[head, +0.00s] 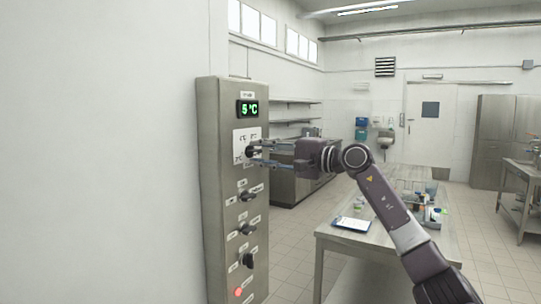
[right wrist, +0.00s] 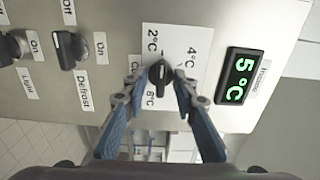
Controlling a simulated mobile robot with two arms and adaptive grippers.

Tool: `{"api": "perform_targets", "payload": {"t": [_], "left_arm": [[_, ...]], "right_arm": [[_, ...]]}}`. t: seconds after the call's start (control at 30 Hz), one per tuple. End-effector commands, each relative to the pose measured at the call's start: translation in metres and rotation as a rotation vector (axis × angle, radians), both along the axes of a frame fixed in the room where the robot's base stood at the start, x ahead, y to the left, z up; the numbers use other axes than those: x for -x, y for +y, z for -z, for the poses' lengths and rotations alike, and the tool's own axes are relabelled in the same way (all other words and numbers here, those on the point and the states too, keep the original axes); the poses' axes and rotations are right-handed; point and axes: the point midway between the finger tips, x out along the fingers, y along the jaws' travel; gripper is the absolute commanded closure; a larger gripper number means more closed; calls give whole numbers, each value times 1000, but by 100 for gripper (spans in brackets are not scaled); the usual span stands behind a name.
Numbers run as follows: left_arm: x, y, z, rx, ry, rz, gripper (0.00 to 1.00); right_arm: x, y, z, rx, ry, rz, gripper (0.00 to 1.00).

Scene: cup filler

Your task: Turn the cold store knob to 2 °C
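The cold store knob (head: 250,152) is black and sits on a white scale plate near the top of a tall steel control panel (head: 209,180). In the right wrist view, the knob (right wrist: 160,72) is between printed marks, with 2 °C and 4 °C readable. Which mark it points at is hard to tell. The green display (head: 249,108) above it reads 5 °C. My right gripper (head: 266,152) is at the knob, with its fingertips (right wrist: 160,82) on either side and a small gap visible. My left gripper is not in view.
Lower on the panel are several more black knobs (head: 247,196) and a red light (head: 239,292). Two knobs marked Defrost (right wrist: 68,50) and Light (right wrist: 17,46) show in the wrist view. A table (head: 400,178) with a tablet (head: 352,224) and small items stands right of the panel.

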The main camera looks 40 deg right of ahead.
Motion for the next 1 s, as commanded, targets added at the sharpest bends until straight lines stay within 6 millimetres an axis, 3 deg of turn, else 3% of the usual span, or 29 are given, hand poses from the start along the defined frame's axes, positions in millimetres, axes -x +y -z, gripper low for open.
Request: {"api": "perform_targets", "payload": {"t": [0.57, 1.0], "left_arm": [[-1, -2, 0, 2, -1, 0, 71], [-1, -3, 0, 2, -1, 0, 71]], "right_arm": [[80, -34, 2, 5, 5, 2, 74], [104, -45, 3, 0, 4, 2, 74]]}}
